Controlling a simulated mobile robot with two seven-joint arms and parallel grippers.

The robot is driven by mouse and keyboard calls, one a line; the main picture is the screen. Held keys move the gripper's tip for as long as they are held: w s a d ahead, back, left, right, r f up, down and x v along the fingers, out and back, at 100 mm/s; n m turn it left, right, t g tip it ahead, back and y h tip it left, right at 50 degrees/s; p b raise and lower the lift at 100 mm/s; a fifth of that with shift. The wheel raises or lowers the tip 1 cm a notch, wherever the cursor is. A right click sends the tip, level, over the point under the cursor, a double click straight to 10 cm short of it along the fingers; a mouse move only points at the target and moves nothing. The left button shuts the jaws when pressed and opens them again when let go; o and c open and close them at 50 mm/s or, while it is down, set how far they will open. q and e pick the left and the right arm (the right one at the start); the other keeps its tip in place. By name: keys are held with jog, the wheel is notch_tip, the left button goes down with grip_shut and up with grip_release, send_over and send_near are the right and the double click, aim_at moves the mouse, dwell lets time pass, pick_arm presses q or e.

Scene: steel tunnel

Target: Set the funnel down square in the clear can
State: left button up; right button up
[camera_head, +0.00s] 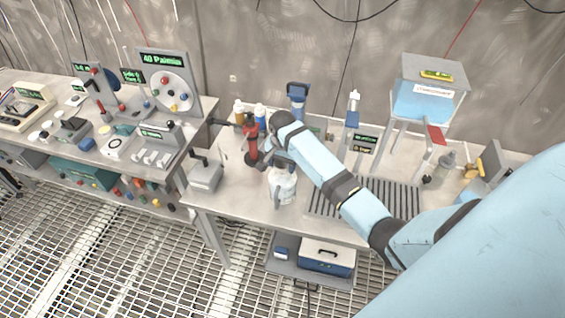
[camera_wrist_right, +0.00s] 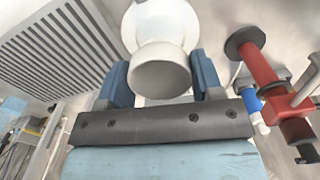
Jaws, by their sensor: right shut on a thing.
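My right gripper (camera_wrist_right: 163,82) is shut on the funnel (camera_wrist_right: 160,74), a pale white piece with a round end between the two blue fingers. The clear can (camera_head: 284,189) is a pale see-through vessel on the right-hand bench, just below the gripper. In the wrist view a wider whitish form lies beyond the round end; I cannot tell whether it is can or funnel. Whether funnel and can touch is hidden. My left gripper is not in view.
A red stand (camera_head: 251,145) is close left of the can and also shows in the wrist view (camera_wrist_right: 265,68). A slotted grate (camera_head: 385,199) lies to the right. Bottles stand behind. A raised blue tank (camera_head: 425,100) is at the back right. The bench front edge is near the can.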

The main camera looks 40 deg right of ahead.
jog(key=o, duration=1.2)
jog(key=shift+c, duration=0.2)
jog(key=shift+r, duration=3.55)
